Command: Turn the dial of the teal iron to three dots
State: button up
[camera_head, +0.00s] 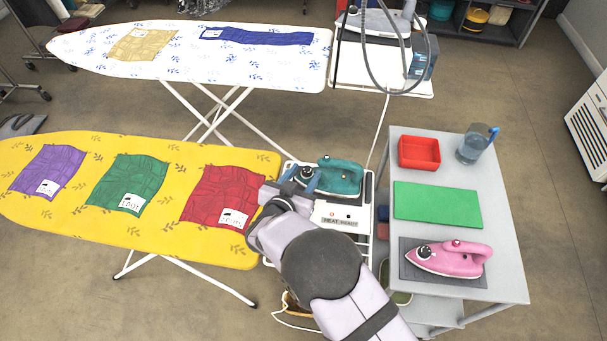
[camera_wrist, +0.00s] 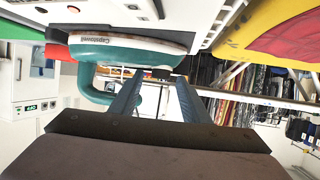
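The teal iron (camera_head: 341,181) rests on a white stand (camera_head: 366,215) at the right end of the yellow ironing board. A small dark round part (camera_head: 307,173) at its left end may be the dial; no dots can be read. My gripper (camera_head: 280,190) is just left of and in front of the iron. In the wrist view its two fingers (camera_wrist: 158,80) are apart and point at the iron. I cannot tell whether they touch it or the dial.
The yellow board (camera_head: 100,215) carries purple, green and red cloths. A grey table (camera_head: 505,270) on the right holds a pink iron (camera_head: 448,258), a green mat (camera_head: 437,205), a red tray (camera_head: 419,153) and a jug (camera_head: 475,147). A white patterned board (camera_head: 190,65) stands behind.

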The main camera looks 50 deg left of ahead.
jog(key=shift+s, duration=0.1)
jog(key=shift+b+v, duration=0.9)
jog(key=shift+v, duration=2.7)
